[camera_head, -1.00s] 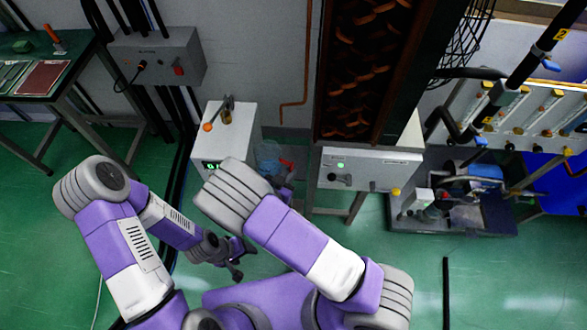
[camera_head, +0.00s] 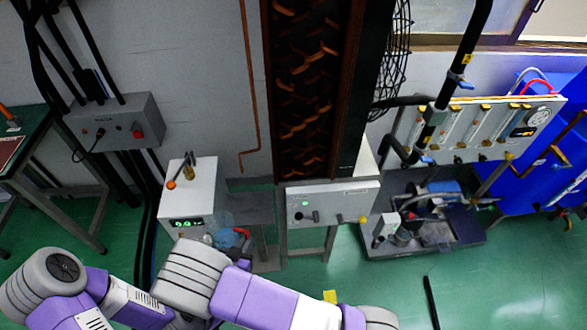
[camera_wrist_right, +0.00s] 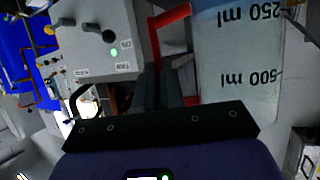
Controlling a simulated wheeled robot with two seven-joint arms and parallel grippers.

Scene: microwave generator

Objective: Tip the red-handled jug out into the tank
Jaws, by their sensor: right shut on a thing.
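The clear jug (camera_head: 224,238) with its red handle (camera_head: 242,232) shows beyond my right forearm in the head view, between the white box and the grey stand. My right gripper (camera_wrist_right: 165,88) is shut on the red handle (camera_wrist_right: 172,18) in the right wrist view. The jug wall (camera_wrist_right: 235,65) is beside the fingers, with 250 and 500 ml marks upside down in that picture. I cannot tell its tilt or contents. A white box (camera_head: 190,200) with green digits, perhaps the tank, stands just left of the jug. My left gripper is out of view.
A grey control box (camera_head: 330,203) on legs stands right of the jug, with a dark tall column (camera_head: 312,90) behind. A pump tray (camera_head: 425,235) and blue cabinet (camera_head: 540,170) are farther right.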

